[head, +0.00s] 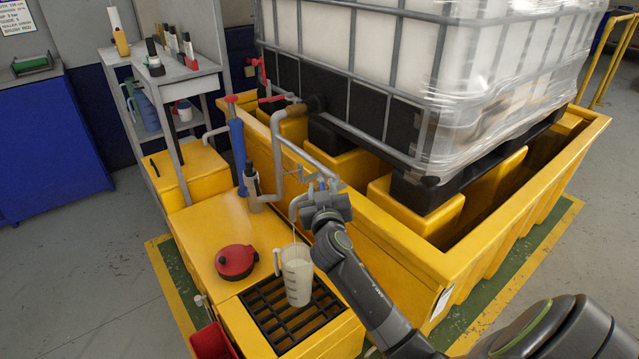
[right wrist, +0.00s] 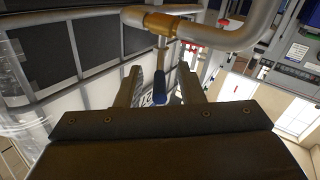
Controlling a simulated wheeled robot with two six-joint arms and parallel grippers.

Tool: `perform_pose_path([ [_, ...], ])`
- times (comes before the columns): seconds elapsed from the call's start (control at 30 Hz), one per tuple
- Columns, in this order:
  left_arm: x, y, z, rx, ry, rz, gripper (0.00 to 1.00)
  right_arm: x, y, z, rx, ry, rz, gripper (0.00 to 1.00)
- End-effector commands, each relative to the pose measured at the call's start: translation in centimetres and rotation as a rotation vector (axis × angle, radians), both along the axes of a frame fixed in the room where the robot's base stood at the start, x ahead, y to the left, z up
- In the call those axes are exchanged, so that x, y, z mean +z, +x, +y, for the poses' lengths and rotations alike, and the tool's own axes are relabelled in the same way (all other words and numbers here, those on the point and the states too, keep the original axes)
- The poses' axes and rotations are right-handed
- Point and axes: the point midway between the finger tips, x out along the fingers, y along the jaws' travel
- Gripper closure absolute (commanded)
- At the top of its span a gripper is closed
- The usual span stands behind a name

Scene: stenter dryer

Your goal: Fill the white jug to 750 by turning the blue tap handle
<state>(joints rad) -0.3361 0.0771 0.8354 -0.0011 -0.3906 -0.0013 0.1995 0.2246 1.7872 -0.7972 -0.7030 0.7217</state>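The white jug (head: 297,281) stands upright on the black drain grate (head: 262,303), with dark marks on its side too small to read. A grey spout (head: 296,206) is above it, and a thin pale stream seems to run down into the jug. The liquid level cannot be read. My right gripper (head: 322,190) is at the tap, beside the spout, and hides the handle in the head view. In the right wrist view the blue tap handle (right wrist: 160,88) hangs between the two fingers (right wrist: 162,85), with a gap on each side. My left gripper is out of view.
A red-and-black round lid (head: 236,261) lies on the yellow bench left of the jug. A red container (head: 212,342) is at the front left. The caged white tank (head: 350,45) stands behind in a yellow bund. A brass fitting (right wrist: 160,22) and pipe are above the handle.

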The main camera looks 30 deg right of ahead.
Motion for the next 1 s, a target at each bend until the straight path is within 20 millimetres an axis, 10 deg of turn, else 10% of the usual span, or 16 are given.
perform_pose_path([
  [0.13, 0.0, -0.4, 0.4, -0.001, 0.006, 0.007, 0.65, 0.0, 0.0, 0.0, 0.0, 0.0, 0.0, 0.65],
  [0.4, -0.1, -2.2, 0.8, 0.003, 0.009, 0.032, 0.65, 0.0, 0.0, 0.0, 0.0, 0.0, 0.0, 1.0],
  [1.0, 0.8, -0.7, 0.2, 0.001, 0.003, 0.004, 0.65, 0.2, -0.3, -0.6, 0.078, -0.003, 0.002, 1.0],
])
